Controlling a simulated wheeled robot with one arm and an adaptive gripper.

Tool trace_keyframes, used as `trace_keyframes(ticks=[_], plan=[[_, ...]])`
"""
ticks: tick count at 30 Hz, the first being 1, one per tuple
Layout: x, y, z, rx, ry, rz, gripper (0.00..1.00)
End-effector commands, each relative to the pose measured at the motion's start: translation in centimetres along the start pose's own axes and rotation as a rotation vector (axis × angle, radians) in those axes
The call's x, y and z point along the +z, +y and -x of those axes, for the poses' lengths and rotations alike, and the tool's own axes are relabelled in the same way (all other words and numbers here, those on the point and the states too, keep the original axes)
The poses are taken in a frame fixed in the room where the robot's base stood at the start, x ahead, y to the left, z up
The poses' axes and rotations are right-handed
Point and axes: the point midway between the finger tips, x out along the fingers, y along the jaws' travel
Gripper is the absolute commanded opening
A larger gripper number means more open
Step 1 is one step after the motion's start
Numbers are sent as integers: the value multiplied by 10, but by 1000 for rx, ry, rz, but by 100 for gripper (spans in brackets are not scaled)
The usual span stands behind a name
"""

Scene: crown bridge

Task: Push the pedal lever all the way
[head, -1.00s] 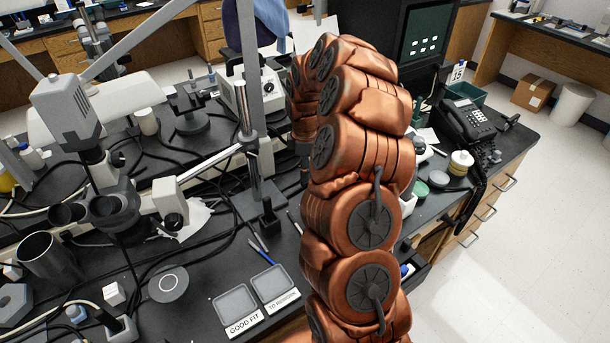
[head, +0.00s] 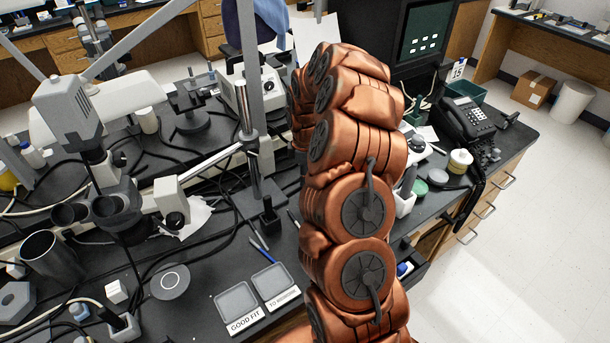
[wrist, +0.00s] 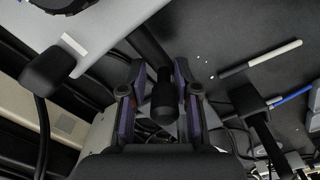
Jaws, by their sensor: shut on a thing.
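In the wrist view my gripper (wrist: 161,78) has its two dark, purple-padded fingers on either side of a black rod with a thick cylindrical end. I take this rod for the pedal lever (wrist: 164,97). My gripper is shut on it. The lever runs from the top of the view down between the fingers. Its base cannot be made out. In the head view my copper-coloured arm hides the gripper, and I cannot pick out the lever there.
Left of my arm stand a microscope (head: 120,205), a vertical metal post (head: 250,110) and loose cables. Trays marked GOOD FIT (head: 237,302) and TO REWORK (head: 270,282) lie in front. A telephone (head: 468,120) stands at right. A pen (wrist: 262,58) lies near the gripper.

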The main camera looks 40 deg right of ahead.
Motion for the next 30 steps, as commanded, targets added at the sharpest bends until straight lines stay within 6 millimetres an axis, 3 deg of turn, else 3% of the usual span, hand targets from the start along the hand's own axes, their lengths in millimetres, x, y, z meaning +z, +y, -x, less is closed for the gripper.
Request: trace_keyframes(ticks=[30], plan=[[1,-1,-8,-272,-173,-5,0]])
